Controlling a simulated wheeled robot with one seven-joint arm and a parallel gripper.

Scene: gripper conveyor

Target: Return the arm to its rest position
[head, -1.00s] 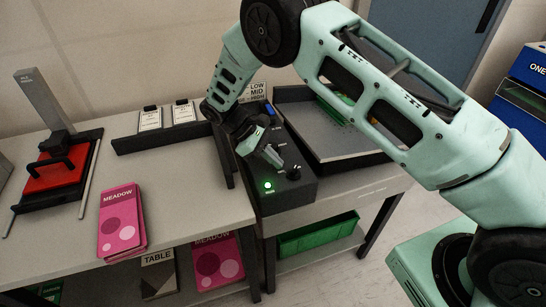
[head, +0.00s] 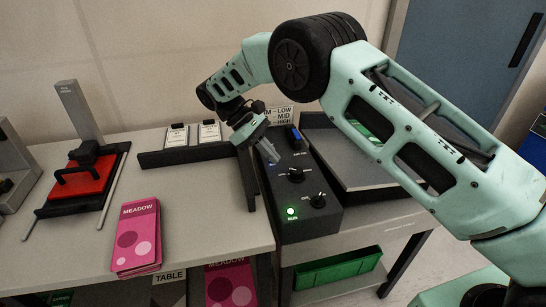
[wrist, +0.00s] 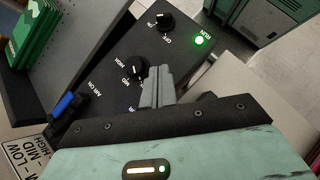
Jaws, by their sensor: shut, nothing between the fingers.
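My gripper (head: 268,150) is shut and empty, above the far part of a black control box (head: 315,222). In the wrist view my gripper's fingers (wrist: 158,86) are together, over the box's panel. The panel has two black knobs, the nearer one (head: 318,200) by a lit green lamp (head: 291,211) and the other one (head: 296,174) further back. A blue switch (head: 294,134) sits at the box's far end. I cannot tell in the wrist view whether the fingertips touch the panel; in the head view they look raised above it. My arm reaches in from the right.
A pink MEADOW pack (head: 137,237) lies on the grey table (head: 210,225). A red press (head: 85,180) stands at the left. A black rail (head: 180,155) with cards runs along the back. A green bin (head: 338,270) is under the right-hand bench. A blue door (head: 470,50) is behind.

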